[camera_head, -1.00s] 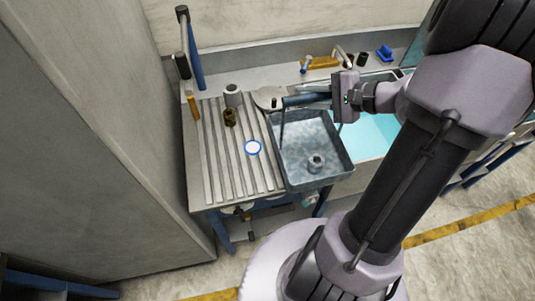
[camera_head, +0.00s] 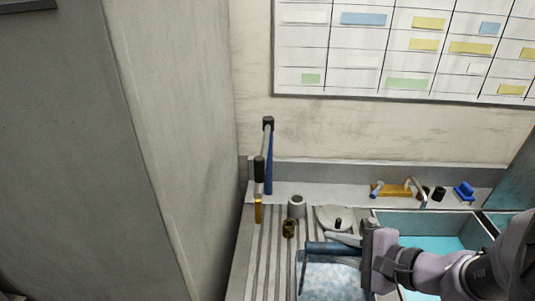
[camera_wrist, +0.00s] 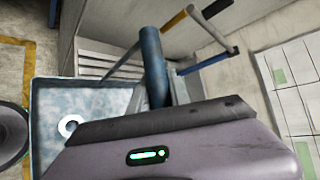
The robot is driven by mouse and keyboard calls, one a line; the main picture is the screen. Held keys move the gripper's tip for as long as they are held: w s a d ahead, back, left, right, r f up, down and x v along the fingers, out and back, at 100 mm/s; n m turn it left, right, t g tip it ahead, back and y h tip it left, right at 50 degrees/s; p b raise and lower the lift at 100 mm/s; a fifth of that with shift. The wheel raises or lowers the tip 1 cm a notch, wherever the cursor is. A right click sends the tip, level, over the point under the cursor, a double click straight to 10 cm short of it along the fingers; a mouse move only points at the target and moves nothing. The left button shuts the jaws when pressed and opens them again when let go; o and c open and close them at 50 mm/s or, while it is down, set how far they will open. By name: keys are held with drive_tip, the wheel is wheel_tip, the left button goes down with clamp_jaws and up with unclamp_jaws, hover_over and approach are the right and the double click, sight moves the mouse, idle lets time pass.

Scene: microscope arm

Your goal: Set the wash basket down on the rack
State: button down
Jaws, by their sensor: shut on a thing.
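The wash basket (camera_head: 335,280) is a square blue-grey tray with a blue bar handle (camera_head: 332,248). My gripper (camera_head: 364,252) is shut on that handle at its right end. The basket is at the right side of the ribbed rack (camera_head: 262,262), beside the sink; its lower part is cut off by the frame. In the wrist view the basket (camera_wrist: 95,108) holds a small pale ring-shaped part (camera_wrist: 69,127), and the handle (camera_wrist: 152,70) rises from behind my gripper. I cannot tell whether the basket touches the rack.
On the rack stand a grey cup (camera_head: 296,206) and a brass piece (camera_head: 289,228). A round grey plate (camera_head: 335,217) lies behind the basket. A blue post (camera_head: 268,165) stands at the back left. The sink (camera_head: 440,243) is to the right. The rack's left slats look clear.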

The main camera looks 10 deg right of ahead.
drive_tip(key=w+d+f, duration=0.1)
drive_tip(key=w+f, duration=0.1)
drive_tip(key=w, duration=0.4)
drive_tip(key=w+d+f, duration=0.2)
drive_tip(key=w+f, duration=0.1)
drive_tip(key=w, duration=0.4)
drive_tip(key=c, duration=1.2)
unclamp_jaws()
drive_tip(key=shift+d, duration=0.1)
